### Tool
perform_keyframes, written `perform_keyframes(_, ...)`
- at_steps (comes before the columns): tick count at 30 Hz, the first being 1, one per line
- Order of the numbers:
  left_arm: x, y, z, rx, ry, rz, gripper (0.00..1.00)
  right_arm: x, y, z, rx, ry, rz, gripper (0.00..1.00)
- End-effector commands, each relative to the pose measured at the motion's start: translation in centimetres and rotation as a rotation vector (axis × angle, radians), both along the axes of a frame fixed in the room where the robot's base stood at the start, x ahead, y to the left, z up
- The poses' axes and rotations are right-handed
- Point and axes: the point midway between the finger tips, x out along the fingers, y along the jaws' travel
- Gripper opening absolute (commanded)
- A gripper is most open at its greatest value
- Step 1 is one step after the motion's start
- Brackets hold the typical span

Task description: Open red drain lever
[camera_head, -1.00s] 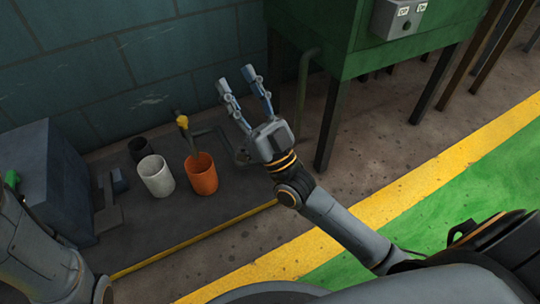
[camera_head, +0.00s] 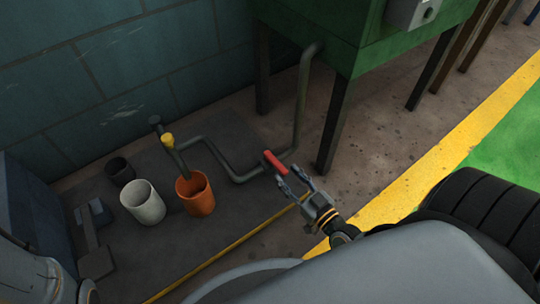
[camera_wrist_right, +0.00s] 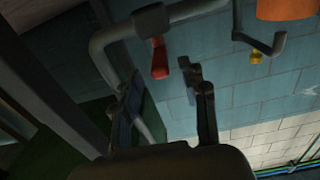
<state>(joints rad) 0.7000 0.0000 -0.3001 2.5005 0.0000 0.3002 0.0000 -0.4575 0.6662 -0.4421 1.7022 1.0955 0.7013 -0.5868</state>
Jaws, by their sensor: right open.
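The red drain lever (camera_head: 275,162) sits on a grey pipe (camera_head: 301,100) that comes down from the green cabinet. My right gripper (camera_head: 296,183) is open, with its fingers just below and right of the lever in the head view. In the right wrist view the red lever (camera_wrist_right: 159,60) hangs from the pipe fitting, beyond and between the two spread fingertips (camera_wrist_right: 160,85) of the right gripper. I see no contact between fingers and lever.
An orange cup (camera_head: 196,194), a white cup (camera_head: 143,203) and a black cup (camera_head: 121,171) stand on the dark mat. A yellow valve handle (camera_head: 168,141) is on a pipe behind the orange cup. The green cabinet (camera_head: 345,35) and its legs stand close behind the right gripper.

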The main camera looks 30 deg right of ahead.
Motion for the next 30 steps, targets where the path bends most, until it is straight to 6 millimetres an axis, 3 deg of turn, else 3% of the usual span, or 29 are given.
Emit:
perform_keyframes(1, 0.0, 0.0, -1.3, 0.000, 0.000, 0.000, 0.52, 1.3, 0.1, -0.5, 0.002, -0.006, 0.001, 0.43)
perform_keyframes(6, 0.0, 0.0, -3.0, 0.000, 0.000, 0.000, 0.52, 4.9, 0.4, -0.4, 0.002, -0.006, 0.000, 0.43)
perform_keyframes(12, 0.0, 0.0, -4.2, 0.001, 0.000, 0.000, 0.52, 7.7, 0.7, -0.2, 0.002, -0.003, 0.000, 0.43)
perform_keyframes(25, 0.0, 0.0, -4.4, 0.001, -0.001, 0.000, 0.52, 8.8, 0.7, 0.0, 0.001, -0.001, 0.002, 0.43)
perform_keyframes(26, 0.0, 0.0, -4.4, 0.001, -0.001, 0.000, 0.52, 8.8, 0.7, 0.0, 0.001, -0.001, 0.002, 0.41)
perform_keyframes(30, 0.0, 0.0, -4.4, 0.001, -0.001, 0.000, 0.52, 8.8, 0.7, 0.0, 0.001, -0.001, 0.001, 0.13)
